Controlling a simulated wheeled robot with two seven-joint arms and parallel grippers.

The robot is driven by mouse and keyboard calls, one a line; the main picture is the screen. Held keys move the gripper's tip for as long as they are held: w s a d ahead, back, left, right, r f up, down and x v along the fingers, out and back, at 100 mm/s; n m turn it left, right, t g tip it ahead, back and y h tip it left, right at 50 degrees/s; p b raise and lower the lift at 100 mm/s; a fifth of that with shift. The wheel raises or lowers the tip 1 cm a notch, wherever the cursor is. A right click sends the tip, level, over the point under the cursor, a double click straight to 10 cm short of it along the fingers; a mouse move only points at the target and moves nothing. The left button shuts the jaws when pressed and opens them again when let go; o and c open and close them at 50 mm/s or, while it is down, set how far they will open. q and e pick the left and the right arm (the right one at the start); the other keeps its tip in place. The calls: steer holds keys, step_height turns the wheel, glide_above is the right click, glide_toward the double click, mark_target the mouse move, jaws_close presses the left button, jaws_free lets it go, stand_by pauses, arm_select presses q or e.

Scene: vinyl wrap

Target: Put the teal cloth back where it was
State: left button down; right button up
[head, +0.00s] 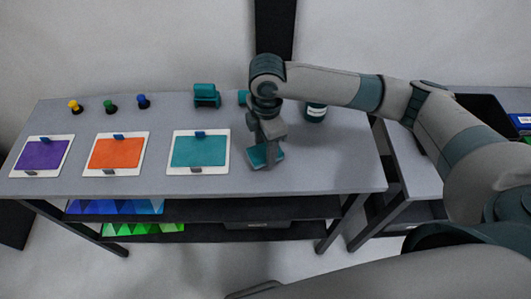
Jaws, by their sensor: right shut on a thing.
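The teal cloth (266,156) is a small flat teal piece at the lower end of my right gripper (264,149), right of the framed teal sheet. My right gripper points down and is shut on the cloth. I cannot tell whether the cloth touches the grey table (330,175) or hangs just above it. Part of the cloth is hidden by the gripper. My left gripper is not in view.
White boards with purple (43,155), orange (115,153) and teal (200,151) sheets lie along the table, held by clips. The table's right front is clear.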

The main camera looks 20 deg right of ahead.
mark_target(265, 154)
step_height(265, 154, down, 3)
steer(key=shift+f+p, duration=0.15)
steer(key=shift+p, duration=0.7)
steer(key=shift+f, duration=0.35)
steer(key=o, duration=0.9)
steer(key=shift+o, duration=0.2)
steer(key=shift+r, duration=0.1)
step_height(265, 154, up, 11)
steer(key=b, duration=0.3)
steer(key=shift+b, duration=0.35)
steer(key=shift+d+r, duration=0.1)
steer(key=shift+r, duration=0.35)
